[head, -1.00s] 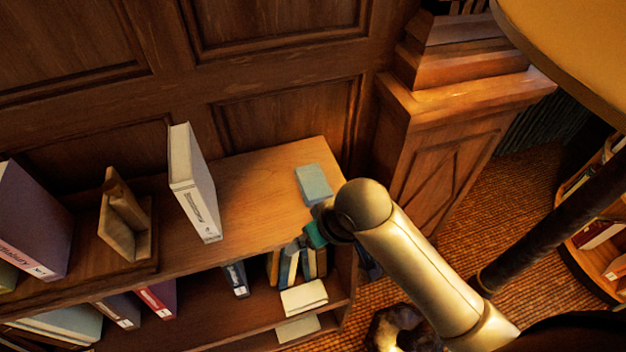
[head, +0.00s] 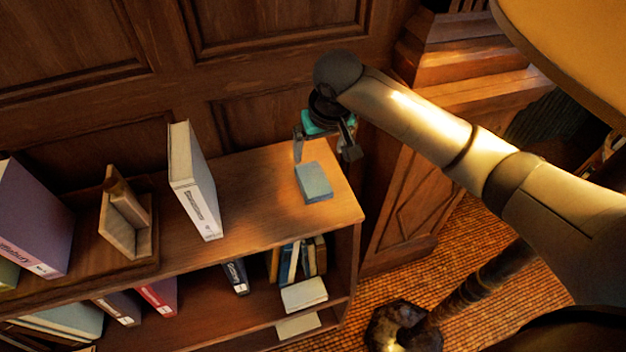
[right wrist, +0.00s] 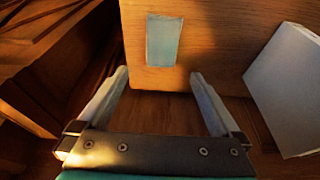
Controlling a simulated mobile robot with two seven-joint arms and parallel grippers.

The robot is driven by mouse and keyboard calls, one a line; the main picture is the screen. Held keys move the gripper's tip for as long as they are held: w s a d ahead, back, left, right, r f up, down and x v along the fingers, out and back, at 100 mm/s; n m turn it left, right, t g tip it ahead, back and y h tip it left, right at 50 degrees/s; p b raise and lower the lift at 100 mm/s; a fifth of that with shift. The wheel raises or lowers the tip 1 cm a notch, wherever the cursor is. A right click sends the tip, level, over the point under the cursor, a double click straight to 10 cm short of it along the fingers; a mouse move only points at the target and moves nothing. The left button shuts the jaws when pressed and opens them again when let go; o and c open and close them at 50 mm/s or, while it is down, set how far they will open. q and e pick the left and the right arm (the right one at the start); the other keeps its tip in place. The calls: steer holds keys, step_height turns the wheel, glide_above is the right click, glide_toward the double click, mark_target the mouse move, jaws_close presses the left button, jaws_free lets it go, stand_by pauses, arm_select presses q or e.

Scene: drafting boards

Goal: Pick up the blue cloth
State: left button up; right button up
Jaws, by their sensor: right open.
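The blue cloth (head: 313,182) is a small, folded, pale blue rectangle lying flat near the right end of the shelf top. It also shows in the right wrist view (right wrist: 164,41), beyond the fingertips. My right gripper (head: 322,150) is open and empty, above the back edge of the shelf just behind the cloth. In the right wrist view its two fingers (right wrist: 160,78) stand wide apart, with a gap between them and the cloth. My left gripper is not in view.
A white binder (head: 196,182) stands upright left of the cloth, with bare shelf top (head: 255,190) between. A wooden bookend (head: 122,222) stands further left. The panelled wall (head: 280,115) is close behind, and a wooden pedestal (head: 400,205) stands to the right.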

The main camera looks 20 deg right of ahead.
glide_above(313, 178)
steer(key=s, duration=0.1)
step_height(313, 178, down, 7)
steer(key=shift+s+d+r+b, duration=0.1)
steer(key=shift+s+d+b, duration=0.05)
steer(key=shift+b, duration=0.15)
steer(key=shift+s+x, duration=0.15)
steer(key=shift+x, duration=1.1)
steer(key=shift+s+x, duration=0.15)
steer(key=shift+x, duration=1.1)
steer(key=c, duration=1.1)
step_height(313, 178, up, 20)
steer(key=shift+f+p, duration=0.1)
steer(key=shift+p, duration=0.3)
